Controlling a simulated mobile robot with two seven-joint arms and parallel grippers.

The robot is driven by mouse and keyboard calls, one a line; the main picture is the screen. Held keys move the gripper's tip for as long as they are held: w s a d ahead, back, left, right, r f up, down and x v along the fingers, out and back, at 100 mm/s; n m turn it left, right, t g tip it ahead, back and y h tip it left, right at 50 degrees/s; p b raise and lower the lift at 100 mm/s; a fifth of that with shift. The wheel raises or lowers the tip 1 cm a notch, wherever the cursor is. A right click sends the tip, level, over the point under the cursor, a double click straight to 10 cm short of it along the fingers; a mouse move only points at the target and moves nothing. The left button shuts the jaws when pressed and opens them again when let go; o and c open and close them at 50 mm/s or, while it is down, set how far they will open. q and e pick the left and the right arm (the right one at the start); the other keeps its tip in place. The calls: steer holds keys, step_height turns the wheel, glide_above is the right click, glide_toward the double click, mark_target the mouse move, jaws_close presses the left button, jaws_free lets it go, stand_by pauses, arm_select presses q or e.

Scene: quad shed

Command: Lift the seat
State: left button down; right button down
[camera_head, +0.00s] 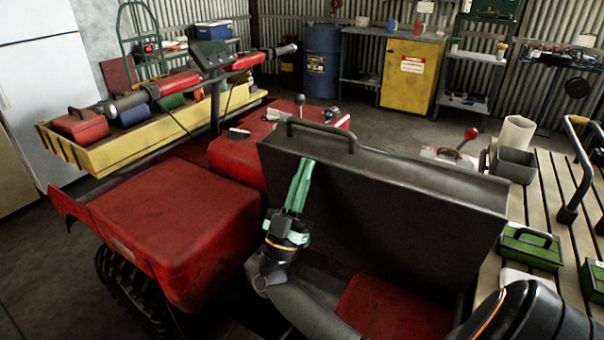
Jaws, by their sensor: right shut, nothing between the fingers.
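The seat (400,225) of the red quad stands tilted up, with its broad dark face toward me. A dark bar handle (322,131) sits on its upper edge at the left. Below the seat, a red surface (392,306) shows in the space under it. My right gripper (304,164) is in front of the left part of the seat, its green fingers together and pointing up, below the handle. It is empty. Whether the fingers touch the seat I cannot tell. My left gripper is not in view.
The quad's red fender (170,215) is at the left, and its yellow front rack (150,128) carries several boxes. A slatted bench (545,190) at the right holds green boxes (531,247) and a grey container (513,164). A blue barrel (322,62) and yellow cabinet (408,75) stand behind.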

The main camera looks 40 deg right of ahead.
mark_target(327, 139)
steer(key=shift+g+y, duration=0.3)
steer(key=shift+y, duration=0.6)
steer(key=p+x, duration=0.1)
steer(key=x, duration=0.1)
steer(key=p+x, duration=0.4)
steer(key=shift+w+d+f, duration=0.1)
steer(key=shift+d+f, duration=0.2)
steer(key=shift+f, duration=0.1)
steer(key=d, duration=0.2)
steer(key=w+d+p, duration=0.1)
steer(key=d, duration=0.1)
steer(key=shift+d+r, duration=0.1)
steer(key=shift+r, duration=0.15)
steer(key=shift+w+d, duration=0.15)
steer(key=shift+d, duration=0.15)
steer(key=shift+a, duration=0.1)
